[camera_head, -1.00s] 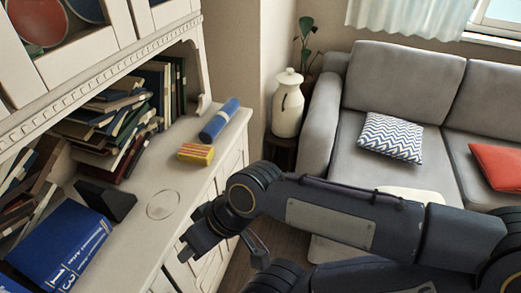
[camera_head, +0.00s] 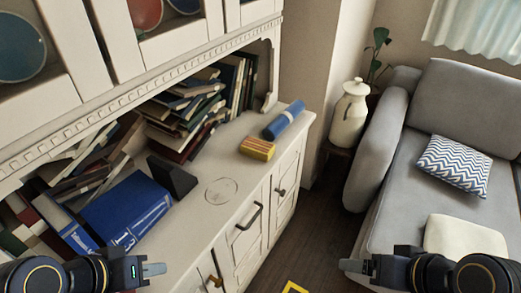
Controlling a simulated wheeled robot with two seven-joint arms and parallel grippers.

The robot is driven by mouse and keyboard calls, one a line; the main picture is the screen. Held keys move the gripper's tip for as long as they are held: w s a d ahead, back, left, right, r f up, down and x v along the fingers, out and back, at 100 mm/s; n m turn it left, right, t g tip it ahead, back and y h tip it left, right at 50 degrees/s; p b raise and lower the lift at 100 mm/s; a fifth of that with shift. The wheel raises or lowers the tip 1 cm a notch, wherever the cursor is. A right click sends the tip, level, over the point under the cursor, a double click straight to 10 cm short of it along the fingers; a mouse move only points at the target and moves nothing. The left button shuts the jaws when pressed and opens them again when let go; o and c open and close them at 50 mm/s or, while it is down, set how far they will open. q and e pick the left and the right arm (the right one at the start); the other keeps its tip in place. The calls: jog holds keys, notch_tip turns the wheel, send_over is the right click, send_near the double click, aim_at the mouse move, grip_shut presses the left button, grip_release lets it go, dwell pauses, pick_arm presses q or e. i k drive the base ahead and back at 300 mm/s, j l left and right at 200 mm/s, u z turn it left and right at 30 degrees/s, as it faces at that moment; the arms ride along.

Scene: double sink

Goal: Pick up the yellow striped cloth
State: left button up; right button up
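The yellow striped cloth (camera_head: 257,148) is a small folded block lying on the white cabinet's countertop (camera_head: 215,165), near its front edge. My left gripper (camera_head: 154,269) is low in the picture, in front of the cabinet and well apart from the cloth. My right gripper (camera_head: 352,266) is at the lower right, over the floor and away from the cabinet. Both grippers are seen from the side, so the gap between their fingers cannot be made out. Nothing shows in either one.
A blue rolled cloth (camera_head: 284,120) lies just behind the yellow one. A faint round item (camera_head: 221,191), a dark block (camera_head: 172,178) and large blue books (camera_head: 125,210) are to the left. Stacked books fill the shelf. A white vase (camera_head: 349,114) and grey sofa (camera_head: 430,120) stand right.

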aim_at(259, 150)
jog(key=i+l+z, duration=0.25)
jog(key=z, duration=0.2)
jog(key=i+z, duration=0.45)
jog(key=i+l, duration=0.05)
